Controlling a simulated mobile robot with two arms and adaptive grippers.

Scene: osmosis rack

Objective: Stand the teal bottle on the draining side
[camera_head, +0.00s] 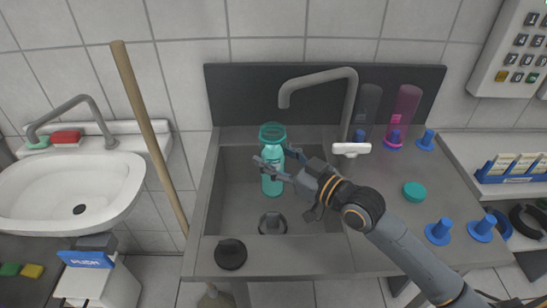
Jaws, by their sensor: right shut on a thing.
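The teal bottle (272,181) is upright over the sink basin (231,213), its open top near the back rim. My right gripper (275,172) comes in from the right and is shut on the bottle's side. I cannot tell whether the bottle's base touches the basin floor. The draining side (392,228) is the grey counter right of the basin. A teal lid (414,191) lies on it. My left gripper is not in view.
Blue pegs (439,232) stand on the draining side, some at the back holding a grey bottle (367,108) and a pink bottle (404,112). The grey faucet (346,105) rises behind the basin. A black disc (230,254) lies at the front left.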

